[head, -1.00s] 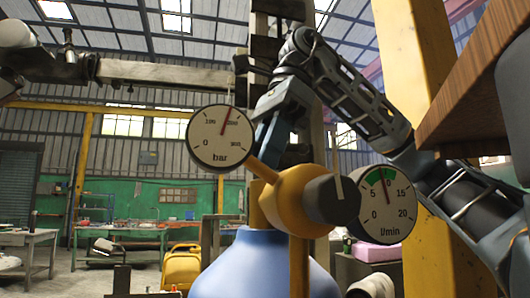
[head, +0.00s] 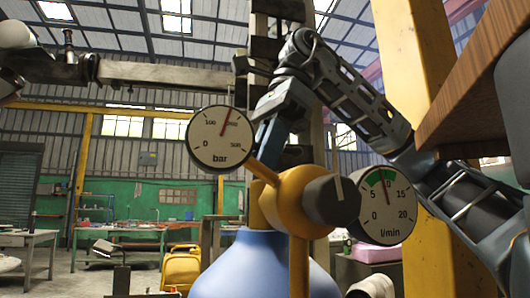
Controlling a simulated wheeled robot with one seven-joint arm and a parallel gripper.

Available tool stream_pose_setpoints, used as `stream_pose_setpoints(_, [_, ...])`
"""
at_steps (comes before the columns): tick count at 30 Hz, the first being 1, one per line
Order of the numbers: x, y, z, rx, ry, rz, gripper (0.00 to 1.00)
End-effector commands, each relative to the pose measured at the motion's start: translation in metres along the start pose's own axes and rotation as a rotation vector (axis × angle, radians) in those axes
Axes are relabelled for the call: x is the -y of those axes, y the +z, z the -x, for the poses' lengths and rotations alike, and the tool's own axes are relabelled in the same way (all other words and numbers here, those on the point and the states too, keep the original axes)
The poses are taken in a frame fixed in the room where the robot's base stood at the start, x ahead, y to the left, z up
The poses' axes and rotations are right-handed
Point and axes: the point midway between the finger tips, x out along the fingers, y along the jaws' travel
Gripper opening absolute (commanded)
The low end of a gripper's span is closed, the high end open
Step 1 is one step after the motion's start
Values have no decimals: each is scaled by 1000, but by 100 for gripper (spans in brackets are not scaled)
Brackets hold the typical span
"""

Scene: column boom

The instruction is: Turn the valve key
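A yellow-orange regulator (head: 290,197) stands in front of a pale blue cylinder (head: 262,265), whose shoulder fills the bottom middle. A dark round knob (head: 332,200) with a light mark is on the regulator's right side. A bar gauge (head: 220,139) reads near 200, and a flow gauge (head: 384,206) in l/min has its needle by the green band near 10. My arm comes from the right, bends at the top and drops behind the regulator. My gripper's fingertips are hidden there. I cannot make out a separate valve key.
A yellow post (head: 432,150) rises on the right, beside a wooden board edge (head: 480,90). A pale horizontal beam (head: 165,75) crosses the upper left. Workbenches (head: 130,240) and a yellow case (head: 181,268) stand further back on the left.

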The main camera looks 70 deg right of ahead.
Motion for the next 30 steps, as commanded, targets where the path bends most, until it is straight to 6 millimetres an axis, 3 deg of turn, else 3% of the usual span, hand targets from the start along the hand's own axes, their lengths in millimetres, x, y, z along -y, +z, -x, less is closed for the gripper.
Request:
stream_pose_setpoints(18, [-1,0,0,-2,2,1,0])
stream_pose_setpoints(19, [-1,0,-1,-2,2,1,19])
stream_pose_setpoints(26, [0,0,0,-1,1,1,41])
stream_pose_setpoints(30, [0,0,0,-1,1,1,42])
